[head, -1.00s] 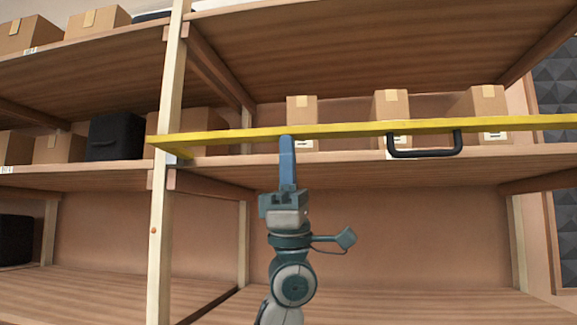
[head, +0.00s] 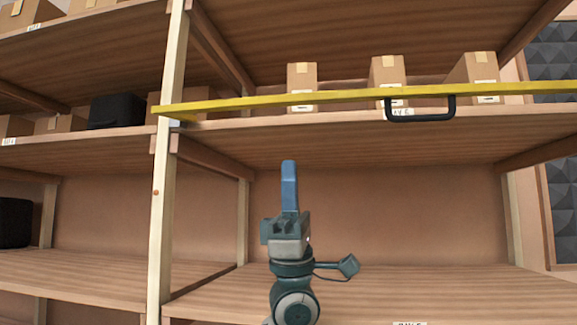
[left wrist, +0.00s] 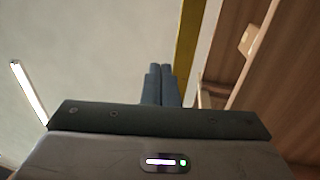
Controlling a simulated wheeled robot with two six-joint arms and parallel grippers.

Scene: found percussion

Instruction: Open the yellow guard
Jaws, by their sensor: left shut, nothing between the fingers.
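The yellow guard (head: 330,97) is a long bar that runs across the front of the middle shelf bay, with its left end at the pale wooden post. A black handle (head: 420,116) hangs on its right part. The guard also shows as a yellow strip in the left wrist view (left wrist: 187,55). My left gripper (head: 289,164) is shut and empty, its blue fingers pointing up below the guard and left of the handle, apart from both. Its closed fingers also show in the left wrist view (left wrist: 160,68). My right gripper is not in view.
Several cardboard boxes, one of them at the middle (head: 301,75), stand on the shelf behind the guard. A black bin (head: 117,112) sits in the left bay. The pale post (head: 165,200) divides the bays. The lower shelf (head: 430,285) looks clear.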

